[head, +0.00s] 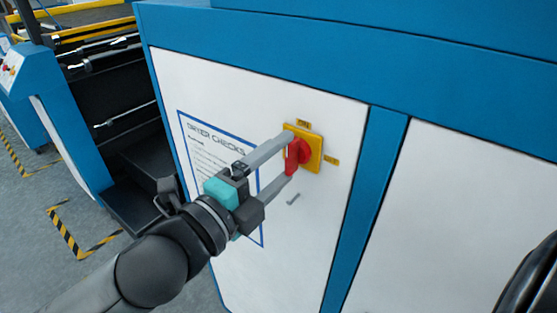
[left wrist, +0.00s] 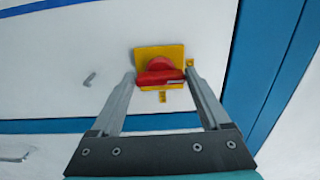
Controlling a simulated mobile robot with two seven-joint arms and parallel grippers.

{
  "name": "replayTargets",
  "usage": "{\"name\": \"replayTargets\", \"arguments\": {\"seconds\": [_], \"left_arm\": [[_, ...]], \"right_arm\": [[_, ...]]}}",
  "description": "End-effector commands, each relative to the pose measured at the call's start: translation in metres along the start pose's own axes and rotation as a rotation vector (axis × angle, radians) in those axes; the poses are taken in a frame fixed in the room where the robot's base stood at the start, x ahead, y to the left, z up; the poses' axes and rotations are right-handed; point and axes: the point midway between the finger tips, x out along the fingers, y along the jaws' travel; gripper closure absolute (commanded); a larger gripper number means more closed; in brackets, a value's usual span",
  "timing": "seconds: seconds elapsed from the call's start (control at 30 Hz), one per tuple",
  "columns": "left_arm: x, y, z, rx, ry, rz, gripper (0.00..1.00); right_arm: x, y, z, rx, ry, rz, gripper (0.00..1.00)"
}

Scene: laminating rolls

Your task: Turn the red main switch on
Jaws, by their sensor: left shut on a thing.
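The red main switch (head: 304,151) is a rotary handle on a yellow square plate (head: 315,146), fixed to a white cabinet panel. Small yellow labels sit above the plate, reading ON, and at its right. My left gripper (head: 289,154) reaches in from the left and is shut on the red handle, one finger on each side. In the left wrist view the red handle (left wrist: 160,76) lies crosswise between the two fingertips, in front of the yellow plate (left wrist: 174,52). In the head view the handle looks near upright. My right gripper is not in view.
A sheet headed "DRYER CHECKS" (head: 200,150) is on the panel behind my left gripper. A small grey handle (head: 293,200) sits below the switch. Blue frame edges (head: 372,190) border the panel. Open machinery (head: 110,90) stands at the left, with striped floor markings (head: 70,235) near it.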

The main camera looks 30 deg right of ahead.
Motion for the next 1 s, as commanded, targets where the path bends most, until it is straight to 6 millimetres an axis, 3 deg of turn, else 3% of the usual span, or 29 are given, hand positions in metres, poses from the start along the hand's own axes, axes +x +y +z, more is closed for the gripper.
{"name": "replayTargets", "arguments": {"seconds": [0.27, 0.3, 0.47, 1.0], "left_arm": [[0.0001, -0.0003, -0.0001, -0.007, 0.001, -0.001, 0.76], [0.0001, -0.0004, -0.0001, -0.007, 0.001, -0.001, 0.19], [0.0001, -0.0003, -0.0002, -0.006, 0.001, -0.001, 0.01], [-0.0089, 0.0009, 0.0006, -0.002, -0.001, 0.000, 0.00]], "right_arm": [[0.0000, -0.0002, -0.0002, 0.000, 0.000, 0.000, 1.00], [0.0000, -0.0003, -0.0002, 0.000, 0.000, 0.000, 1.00], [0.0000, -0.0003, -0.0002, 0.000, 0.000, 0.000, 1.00], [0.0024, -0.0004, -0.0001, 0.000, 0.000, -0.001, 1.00]]}}
